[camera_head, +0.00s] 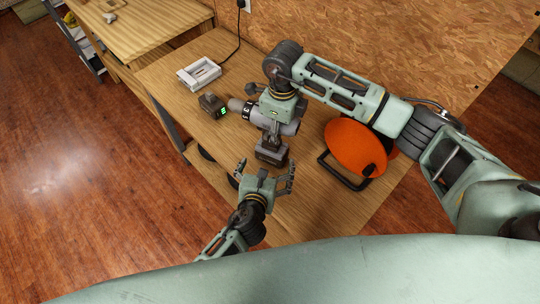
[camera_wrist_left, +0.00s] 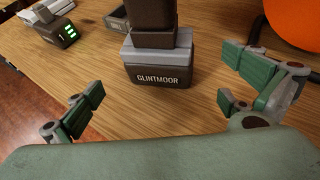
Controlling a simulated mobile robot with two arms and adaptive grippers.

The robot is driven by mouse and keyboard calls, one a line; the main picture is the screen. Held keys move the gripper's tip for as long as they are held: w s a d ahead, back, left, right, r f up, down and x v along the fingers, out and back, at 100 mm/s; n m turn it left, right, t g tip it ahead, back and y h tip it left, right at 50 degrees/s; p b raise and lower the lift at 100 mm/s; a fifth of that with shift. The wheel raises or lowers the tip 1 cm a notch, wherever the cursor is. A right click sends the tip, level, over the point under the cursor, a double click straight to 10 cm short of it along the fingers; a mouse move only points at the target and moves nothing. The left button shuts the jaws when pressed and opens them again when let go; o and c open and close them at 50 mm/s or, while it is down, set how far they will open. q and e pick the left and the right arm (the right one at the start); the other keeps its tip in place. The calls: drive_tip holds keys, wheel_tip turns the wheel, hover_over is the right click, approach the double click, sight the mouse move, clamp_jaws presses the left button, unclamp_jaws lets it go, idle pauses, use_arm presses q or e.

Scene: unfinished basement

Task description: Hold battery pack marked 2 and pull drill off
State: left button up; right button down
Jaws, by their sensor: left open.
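A grey and dark drill (camera_head: 287,127) stands upright on the wooden table on its battery pack (camera_head: 271,153). In the left wrist view the pack (camera_wrist_left: 160,72) has a grey top, a dark body and the word GLINTMOOR; I see no 2 on it. My left gripper (camera_head: 266,169) is open and empty just in front of the pack, its fingers (camera_wrist_left: 160,96) spread to either side, apart from it. My right gripper (camera_head: 275,105) is at the top of the drill body; its fingers are mostly hidden. A loose battery pack (camera_head: 210,103) with green lights lies to the left of the drill.
A white charger (camera_head: 199,73) with a black cord lies behind the loose pack. An orange disc-shaped reel (camera_head: 352,148) on a black frame stands close to the right of the drill. The table's left edge is near the left gripper. A chipboard wall stands behind.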

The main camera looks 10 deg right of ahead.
sight(270, 158)
use_arm(q)
drive_tip(key=x, duration=0.6)
drive_tip(key=shift+w+d+f, duration=0.1)
drive_tip(key=shift+w, duration=0.1)
drive_tip(key=shift+c, duration=0.5)
drive_tip(key=c, duration=1.3)
drive_tip(key=o, duration=0.9)
drive_tip(key=c, duration=0.7)
use_arm(e)
drive_tip(key=shift+r, duration=0.1)
